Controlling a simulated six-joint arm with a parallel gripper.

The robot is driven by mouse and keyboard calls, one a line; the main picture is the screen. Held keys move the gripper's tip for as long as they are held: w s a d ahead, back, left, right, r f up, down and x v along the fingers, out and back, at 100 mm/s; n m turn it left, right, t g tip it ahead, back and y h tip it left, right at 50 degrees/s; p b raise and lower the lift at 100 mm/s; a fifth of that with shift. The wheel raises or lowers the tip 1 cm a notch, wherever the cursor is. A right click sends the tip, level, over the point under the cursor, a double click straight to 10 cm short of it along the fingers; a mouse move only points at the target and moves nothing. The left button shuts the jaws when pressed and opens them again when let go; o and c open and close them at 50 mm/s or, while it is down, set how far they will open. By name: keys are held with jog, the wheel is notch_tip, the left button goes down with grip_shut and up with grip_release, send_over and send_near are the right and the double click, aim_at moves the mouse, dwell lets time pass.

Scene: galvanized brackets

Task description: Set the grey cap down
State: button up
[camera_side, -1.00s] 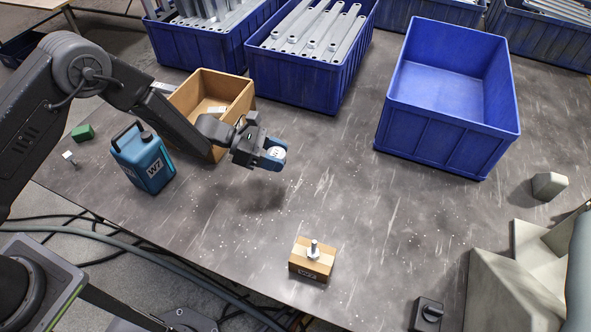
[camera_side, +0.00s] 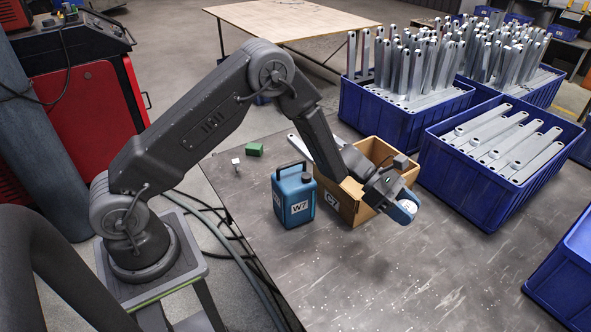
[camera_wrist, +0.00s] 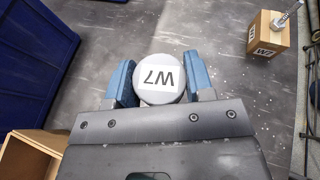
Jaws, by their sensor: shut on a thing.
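The grey cap (camera_wrist: 147,97) is round, with a white W7 label that reads upside down in the wrist view. My gripper (camera_wrist: 159,84) is shut on it, with a blue pad on each side. In the side view my gripper (camera_side: 404,209) holds the cap (camera_side: 409,206) above the dark table, in front of the open cardboard box (camera_side: 350,205). The cap's underside is hidden, and its exact height above the table is hard to tell.
A blue jug labelled W7 (camera_side: 294,200) stands left of the box. Blue crates of metal brackets (camera_side: 470,185) stand to the right. A wooden block with a bolt (camera_wrist: 264,38) is at the wrist view's upper right. The table (camera_side: 400,280) in front is clear.

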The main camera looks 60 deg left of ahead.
jog(key=w+a+n+t+y, duration=0.1)
jog(key=a+n+t+y, duration=0.4)
jog(key=a, duration=2.3)
jog(key=s+a+n+t+y, duration=0.25)
jog(key=s+a, duration=0.35)
jog(key=a, duration=0.6)
jog(key=s+a+n+t+y, duration=0.2)
jog(key=s+a+n+y, duration=0.3)
jog(key=a, duration=0.7)
jog(key=w+d+f+h, duration=0.1)
jog(key=w+d+f, duration=0.1)
jog(key=w+f, duration=0.1)
jog(key=w+d+f, duration=0.2)
jog(key=w+f, duration=0.1)
jog(key=f, duration=0.2)
jog(key=w+d+f+m+h, duration=0.1)
jog(key=w+d+f, duration=0.1)
jog(key=w+f, duration=0.1)
jog(key=shift+w+d+f+g+h, duration=0.1)
jog(key=shift+d+f+g+h, duration=0.25)
jog(key=shift+f, duration=2.15)
jog(key=shift+f, duration=0.1)
